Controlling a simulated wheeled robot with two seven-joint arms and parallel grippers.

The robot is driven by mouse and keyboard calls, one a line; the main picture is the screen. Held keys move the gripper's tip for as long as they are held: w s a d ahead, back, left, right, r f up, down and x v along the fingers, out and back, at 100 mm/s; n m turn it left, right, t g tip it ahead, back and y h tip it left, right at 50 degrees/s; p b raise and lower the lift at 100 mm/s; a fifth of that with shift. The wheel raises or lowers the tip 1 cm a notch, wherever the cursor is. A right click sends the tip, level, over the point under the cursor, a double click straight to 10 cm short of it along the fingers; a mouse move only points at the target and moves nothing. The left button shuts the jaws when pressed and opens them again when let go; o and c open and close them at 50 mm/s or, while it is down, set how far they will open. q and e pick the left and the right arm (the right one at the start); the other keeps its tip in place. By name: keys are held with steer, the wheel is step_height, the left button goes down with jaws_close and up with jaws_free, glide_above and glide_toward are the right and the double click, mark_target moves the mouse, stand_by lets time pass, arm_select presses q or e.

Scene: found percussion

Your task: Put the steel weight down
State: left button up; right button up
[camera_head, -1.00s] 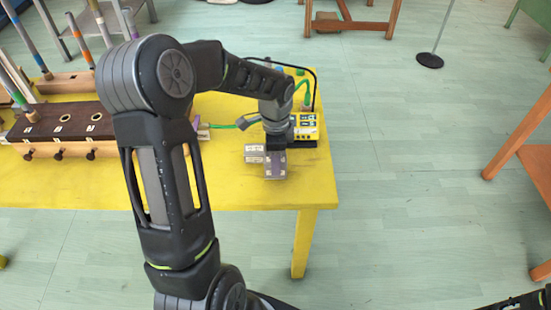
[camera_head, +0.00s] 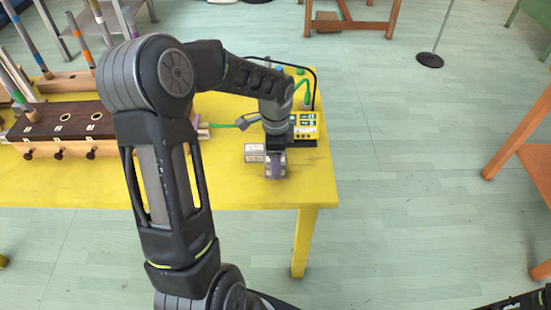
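My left gripper (camera_head: 275,168) points down at the front right part of the yellow table (camera_head: 225,192). A small pale grey, metallic-looking block (camera_head: 254,152), which may be the steel weight, is just left of the gripper near the table top. A purple and grey piece shows at the fingertips; I cannot tell whether it is finger or a held object. Whether the gripper is open or shut is too small to tell. My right arm shows only at the bottom right corner, with its gripper out of view.
A yellow device (camera_head: 306,127) with dark panels and cables stands behind the gripper. A brown-topped wooden box (camera_head: 70,122) with round holes and upright sticks stands at the left. The table's right and front edges are close to the gripper.

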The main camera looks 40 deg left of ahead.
arm_select(q)
step_height(320, 180, up, 12)
stand_by(0.5)
stand_by(0.7)
